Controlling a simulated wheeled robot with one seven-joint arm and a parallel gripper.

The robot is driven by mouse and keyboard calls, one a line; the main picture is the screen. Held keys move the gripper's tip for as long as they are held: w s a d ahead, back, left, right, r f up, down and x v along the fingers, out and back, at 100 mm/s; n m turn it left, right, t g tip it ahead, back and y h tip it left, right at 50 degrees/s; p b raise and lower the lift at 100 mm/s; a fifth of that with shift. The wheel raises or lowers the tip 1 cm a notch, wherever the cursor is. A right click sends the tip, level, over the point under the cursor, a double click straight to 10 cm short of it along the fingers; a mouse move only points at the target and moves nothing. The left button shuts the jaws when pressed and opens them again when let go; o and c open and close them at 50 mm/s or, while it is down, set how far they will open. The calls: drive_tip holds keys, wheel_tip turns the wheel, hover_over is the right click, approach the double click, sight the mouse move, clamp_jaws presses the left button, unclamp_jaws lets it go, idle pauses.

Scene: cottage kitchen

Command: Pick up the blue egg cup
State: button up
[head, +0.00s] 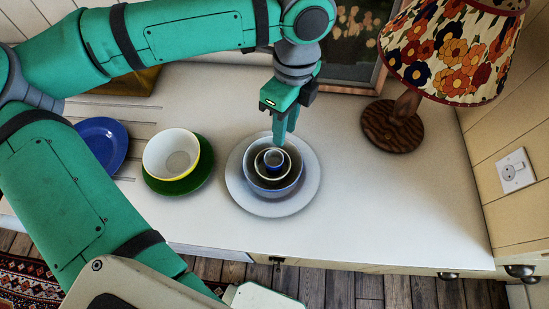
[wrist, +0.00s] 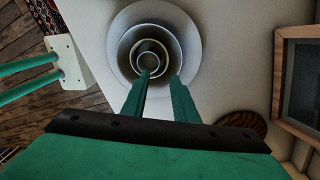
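The blue egg cup (head: 273,157) stands in the middle of a nest of round dishes. It sits inside a small dark bowl with a pale rim (head: 262,168), which is inside a larger grey-blue bowl (head: 272,189) on a wide pale plate (head: 235,192). In the wrist view the egg cup (wrist: 149,61) is the innermost ring, just beyond my fingertips. My gripper (head: 285,137) points down above the back of the nest. In the wrist view its two fingers (wrist: 160,75) are apart with nothing between them. Contact with the bowls cannot be told.
A white bowl (head: 171,154) on a green plate (head: 182,186) stands left of the nest, with a blue plate (head: 103,143) farther left. A floral lamp (head: 394,128) stands at the back right, and a framed picture (head: 352,76) is behind. The right front of the counter is clear.

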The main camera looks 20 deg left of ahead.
sight(278, 157)
drive_tip(key=shift+s+a+f, duration=0.15)
drive_tip(key=shift+s+f, duration=0.05)
drive_tip(key=shift+f, duration=1)
drive_tip(key=shift+s+a+f, duration=0.1)
drive_tip(key=shift+s+f, duration=0.05)
drive_tip(key=shift+f, duration=1.1)
drive_tip(key=shift+s+a+f, duration=0.15)
drive_tip(key=shift+s+f, duration=0.05)
drive_tip(key=shift+f, duration=1)
clamp_jaws()
